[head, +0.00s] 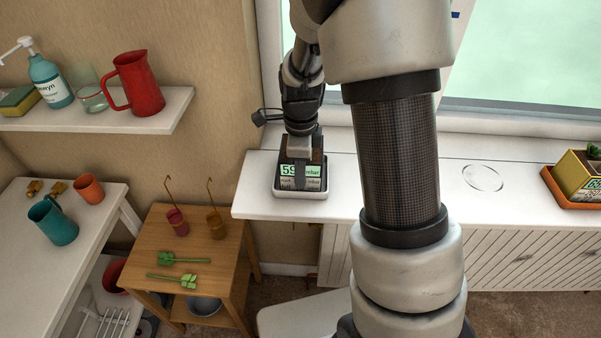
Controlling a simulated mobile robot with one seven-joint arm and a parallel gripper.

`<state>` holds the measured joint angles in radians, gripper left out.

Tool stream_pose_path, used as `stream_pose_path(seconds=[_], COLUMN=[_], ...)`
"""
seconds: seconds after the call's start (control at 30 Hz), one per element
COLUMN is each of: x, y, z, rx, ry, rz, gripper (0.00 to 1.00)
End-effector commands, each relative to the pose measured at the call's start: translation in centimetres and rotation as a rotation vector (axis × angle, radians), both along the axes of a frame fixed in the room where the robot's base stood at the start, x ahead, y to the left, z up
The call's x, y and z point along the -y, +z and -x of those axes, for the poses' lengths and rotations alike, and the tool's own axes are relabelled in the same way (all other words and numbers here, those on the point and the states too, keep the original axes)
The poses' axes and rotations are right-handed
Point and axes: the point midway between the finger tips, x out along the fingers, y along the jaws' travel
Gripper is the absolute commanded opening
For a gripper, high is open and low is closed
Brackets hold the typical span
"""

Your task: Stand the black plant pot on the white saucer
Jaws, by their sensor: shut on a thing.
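The black plant pot (288,171) is a small dark square pot with a pale green and white label on its front. It is at the left end of the white window ledge, above the white saucer (300,195). The saucer is a shallow square tray whose rim shows in front and at the sides of the pot. The pot looks upright and within the rim; I cannot tell whether its base touches the saucer. My gripper (300,158) points down from above and is shut on the pot. The fingertips are partly hidden against the dark pot.
A planter in an orange tray (575,202) stands at the ledge's right end. A faint ring (483,178) marks the bare ledge. Left are a shelf with a red jug (138,84), a wooden side table (240,236) and a white table with a teal jug (53,222).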

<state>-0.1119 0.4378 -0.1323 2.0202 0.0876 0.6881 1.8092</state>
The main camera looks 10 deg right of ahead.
Motion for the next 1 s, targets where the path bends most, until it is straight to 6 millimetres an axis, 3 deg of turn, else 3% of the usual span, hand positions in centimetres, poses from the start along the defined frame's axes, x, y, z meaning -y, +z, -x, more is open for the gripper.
stream_pose_path(seconds=[0.1,0.13,0.23,0.5,0.63,0.77,1.0], x=[0.0,0.0,0.0,0.0,0.0,0.0,0.0], y=[0.1,0.1,0.1,0.0,0.8,3.0,8.9], z=[-0.1,-0.1,-0.1,0.1,0.0,-0.1,-0.1], rx=[0.003,0.003,0.002,-0.003,0.000,0.003,0.005], ry=[0.000,0.000,0.000,0.000,0.000,0.000,0.000], rz=[0.000,0.000,0.000,0.000,0.000,0.000,0.000], gripper=[0.00,0.16,0.33,0.33,0.33,0.33,0.33])
